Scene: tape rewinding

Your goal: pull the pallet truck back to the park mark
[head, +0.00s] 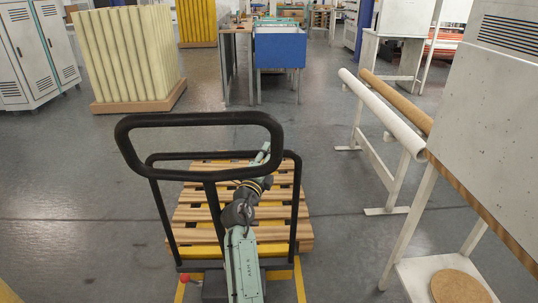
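The pallet truck has a black looped handle (200,119) and an upright black frame in front of a slatted wooden pallet (290,220). Yellow truck parts show between and below the slats. Yellow floor lines (299,282) show on both sides of the truck's near end; I cannot tell whether they are the park mark. My arm reaches up from the bottom, through the frame area, to just below the handle's right side. My gripper's fingers cannot be made out there, nor whether they touch the handle or frame.
White and brown rolls (385,115) lie on a rack to the right, near a grey cabinet (480,110) on legs. A tall cream stack (125,55) on a wooden base stands at the back left. A blue bin (280,47) stands behind. Grey floor is clear on the left.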

